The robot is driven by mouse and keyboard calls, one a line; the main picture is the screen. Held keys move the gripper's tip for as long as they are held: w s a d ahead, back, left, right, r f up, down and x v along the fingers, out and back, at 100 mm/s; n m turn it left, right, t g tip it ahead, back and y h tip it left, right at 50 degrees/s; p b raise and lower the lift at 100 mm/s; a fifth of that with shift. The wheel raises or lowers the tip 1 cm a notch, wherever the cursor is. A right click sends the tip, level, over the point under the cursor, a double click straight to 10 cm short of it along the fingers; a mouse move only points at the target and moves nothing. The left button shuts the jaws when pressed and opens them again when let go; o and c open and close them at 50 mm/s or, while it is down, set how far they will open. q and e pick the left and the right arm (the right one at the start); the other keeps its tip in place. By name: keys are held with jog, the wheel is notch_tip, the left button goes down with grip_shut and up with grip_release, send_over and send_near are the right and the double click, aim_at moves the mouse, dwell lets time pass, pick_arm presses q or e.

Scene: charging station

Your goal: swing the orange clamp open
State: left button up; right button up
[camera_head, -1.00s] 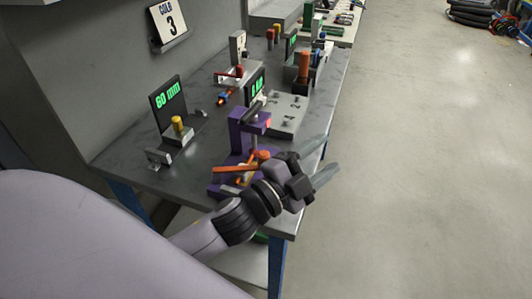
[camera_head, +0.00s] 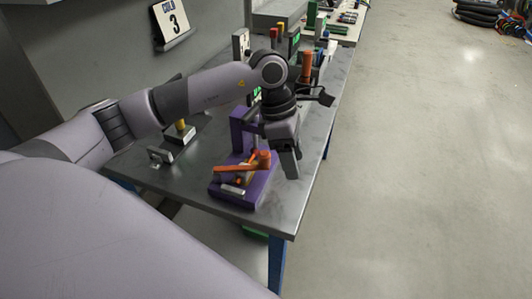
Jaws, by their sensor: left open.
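The orange clamp (camera_head: 232,169) lies across the purple fixture (camera_head: 238,196) near the front of the table, its long arm pointing left and its rounded knob at the right. My left gripper (camera_head: 290,168) points down just right of the clamp's knob, apart from it in the picture. It is open, with nothing seen between its fingers, which overlap from this angle. My left arm and wrist hide part of the fixture's upright and the things behind it. My right gripper is out of view.
The grey table (camera_head: 301,205) has a bare strip along its right edge. A bracket with a yellow-topped peg (camera_head: 181,131) stands left of the fixture. An upright orange cylinder (camera_head: 307,66) stands behind my gripper. Open floor lies to the right.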

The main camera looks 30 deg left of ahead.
aim_at(263, 153)
pick_arm(q)
jog(key=a+y, duration=0.1)
jog(key=a, duration=0.1)
jog(key=a+r+y, duration=0.1)
jog(key=a, duration=0.2)
jog(key=w+a+r+y, duration=0.1)
jog(key=a, duration=0.1)
jog(key=shift+w+a+r+y, duration=0.1)
jog(key=shift+a+r+y, duration=0.05)
jog(key=shift+a+y, duration=0.2)
jog(key=shift+a, duration=0.3)
notch_tip(263, 153, down, 7)
jog(key=shift+p, duration=0.6)
grip_shut()
